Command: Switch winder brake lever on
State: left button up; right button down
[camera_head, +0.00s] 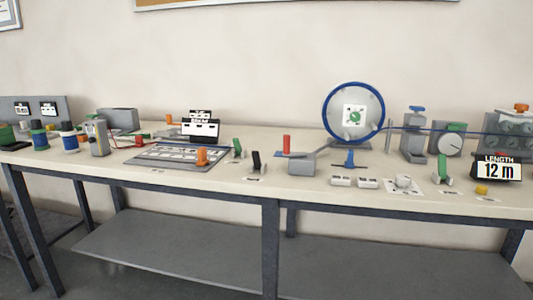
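Several small levers stand on the workbench, and no label that I can read says which is the winder brake lever. A black lever (256,161) stands tilted on a base near the front edge, left of a grey block. A green lever (238,147) is just behind it to the left. A red upright handle (286,145) stands behind the grey block. Another green lever (442,168) is at the right, by the length display. A blue-rimmed wheel (353,113), which may be the winder, stands at the back. Neither of my grippers is in view.
The long workbench (220,178) has a shelf (175,248) below. Spools (69,138) and a flat panel (172,154) are left.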

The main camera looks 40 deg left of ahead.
aim_at(258, 163)
jog(key=u, duration=1.25)
